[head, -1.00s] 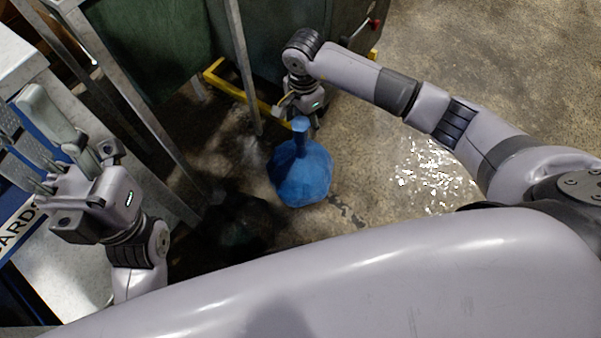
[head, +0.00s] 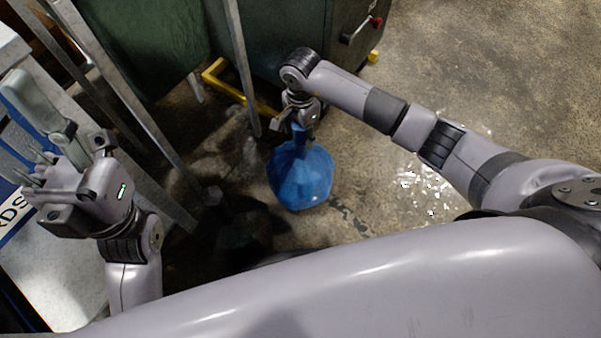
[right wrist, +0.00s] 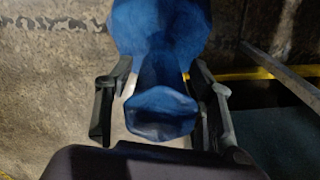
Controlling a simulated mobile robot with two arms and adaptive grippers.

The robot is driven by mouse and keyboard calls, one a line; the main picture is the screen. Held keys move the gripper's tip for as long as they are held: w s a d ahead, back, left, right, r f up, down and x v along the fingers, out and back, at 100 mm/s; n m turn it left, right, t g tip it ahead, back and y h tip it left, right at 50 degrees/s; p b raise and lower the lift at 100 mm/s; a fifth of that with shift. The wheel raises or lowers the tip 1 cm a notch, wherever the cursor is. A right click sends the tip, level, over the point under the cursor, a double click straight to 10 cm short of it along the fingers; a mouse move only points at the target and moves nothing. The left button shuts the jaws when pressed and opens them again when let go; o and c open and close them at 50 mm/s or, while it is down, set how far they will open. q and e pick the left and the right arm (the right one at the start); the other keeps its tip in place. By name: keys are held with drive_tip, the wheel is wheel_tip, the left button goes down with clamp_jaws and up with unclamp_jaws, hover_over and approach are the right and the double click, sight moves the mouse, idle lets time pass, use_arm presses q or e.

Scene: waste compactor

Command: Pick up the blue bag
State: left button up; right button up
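The blue bag (head: 300,178) stands upright on the concrete floor, with a round body and a narrow neck at the top. My right gripper (head: 297,122) is at the neck, coming from above. In the right wrist view the bag's neck and flared top (right wrist: 160,112) lie between the two fingers (right wrist: 162,105). The fingers are apart, one on each side of the neck, and do not look closed on it. My left gripper (head: 62,185) is at the left, away from the bag, with its fingers spread and nothing visible in them.
A green bin (head: 270,40) stands behind the bag, with a yellow frame (head: 228,92) low at its base. Grey metal posts (head: 240,65) rise to the left of the bag. A grey panel (head: 62,275) is by my left arm. Open floor (head: 480,70) lies at the right.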

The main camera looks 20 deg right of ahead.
clamp_jaws()
idle(0.4)
drive_tip(key=shift+r, duration=0.1)
